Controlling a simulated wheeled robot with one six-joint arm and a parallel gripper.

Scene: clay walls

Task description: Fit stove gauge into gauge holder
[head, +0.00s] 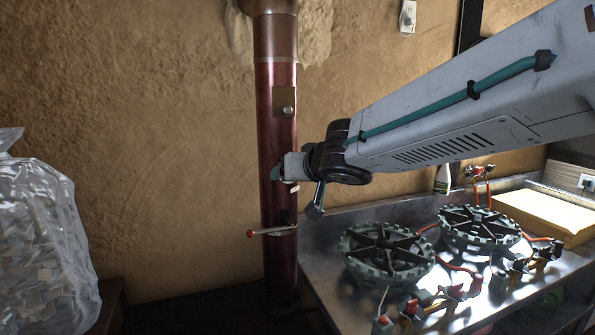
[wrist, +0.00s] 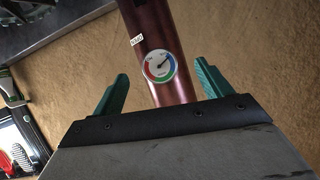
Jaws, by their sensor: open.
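The stove gauge (wrist: 158,66), a round white dial with a red, blue and green rim, shows against the dark red stove pipe (wrist: 146,22) in the wrist view. It appears to be on the pipe's surface; a separate gauge holder cannot be made out. My gripper (wrist: 162,70) is open, with its two green fingers on either side of the gauge in the picture and nothing visibly clamped. In the head view my gripper (head: 277,173) is at the pipe (head: 278,215), around its mid height. The gauge is not seen there.
A white label (wrist: 137,40) is beside the gauge. A lever with a red knob (head: 251,233) sticks out lower on the pipe. Burners (head: 388,252) stand on a metal counter (head: 325,250) at the right. A clear bag (head: 45,250) is at the left.

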